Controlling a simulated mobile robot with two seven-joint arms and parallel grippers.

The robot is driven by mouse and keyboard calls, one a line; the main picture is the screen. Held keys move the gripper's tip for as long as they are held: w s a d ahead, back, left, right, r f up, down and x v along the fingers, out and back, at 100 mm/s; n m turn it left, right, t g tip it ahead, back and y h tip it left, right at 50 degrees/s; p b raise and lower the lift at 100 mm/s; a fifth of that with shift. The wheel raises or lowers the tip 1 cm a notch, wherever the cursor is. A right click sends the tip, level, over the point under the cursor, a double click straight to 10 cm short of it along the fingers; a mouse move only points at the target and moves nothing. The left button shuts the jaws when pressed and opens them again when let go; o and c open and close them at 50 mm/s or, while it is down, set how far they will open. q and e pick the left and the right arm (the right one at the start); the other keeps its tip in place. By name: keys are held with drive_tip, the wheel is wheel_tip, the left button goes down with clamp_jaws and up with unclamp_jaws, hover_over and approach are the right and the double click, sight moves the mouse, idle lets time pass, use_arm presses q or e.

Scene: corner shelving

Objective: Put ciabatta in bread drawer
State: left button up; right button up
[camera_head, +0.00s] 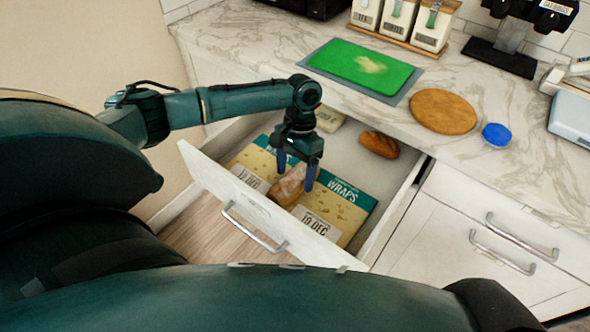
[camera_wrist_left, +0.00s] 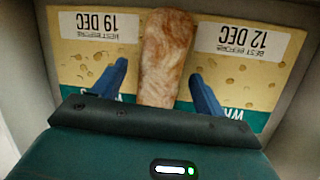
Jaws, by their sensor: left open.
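The ciabatta (camera_head: 287,184) lies in the open bread drawer (camera_head: 243,200), on top of wraps packets. In the left wrist view the ciabatta (camera_wrist_left: 166,58) is a long, flour-dusted loaf, upright in the picture. My left gripper (camera_head: 294,182) is inside the drawer space over the loaf. Its two blue fingers (camera_wrist_left: 166,82) are open, one on each side of the ciabatta, with gaps to it. The near end of the loaf is hidden by the gripper body in the wrist view. My right gripper is not in view.
The drawer also holds wraps packets (camera_head: 350,206), a small brown loaf (camera_head: 379,144) and a pale pack (camera_head: 330,119). The counter above holds a green cutting board (camera_head: 362,64), a round wooden board (camera_head: 443,111) and a blue lid (camera_head: 496,135). A closed drawer (camera_head: 500,235) is at right.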

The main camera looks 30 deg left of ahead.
use_arm(q)
drive_tip(key=v, duration=1.3)
drive_tip(key=shift+s+r, duration=0.15)
